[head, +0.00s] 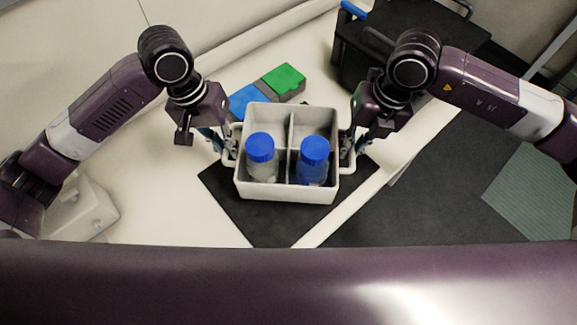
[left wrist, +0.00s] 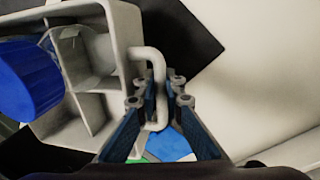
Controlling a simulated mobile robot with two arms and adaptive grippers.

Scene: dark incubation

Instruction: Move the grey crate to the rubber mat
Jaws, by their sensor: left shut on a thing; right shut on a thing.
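The grey crate (head: 286,192) is held between my two grippers in the head view, over the black rubber mat (head: 262,225). I cannot tell whether it touches the mat. It has compartments, and two blue-capped bottles (head: 261,148) stand in the front ones. My left gripper (head: 224,150) is shut on the crate's left handle. In the left wrist view the white handle (left wrist: 159,85) passes between the fingers (left wrist: 158,105). My right gripper (head: 351,150) is shut on the right handle, partly hidden by the wrist.
Behind the crate lie a green block (head: 284,77) and a blue block (head: 248,98) on the pale table (head: 160,205). A dark box-like unit (head: 352,50) stands at the back right. A pale object (head: 90,210) is at the left. The table's right edge runs close to the mat.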

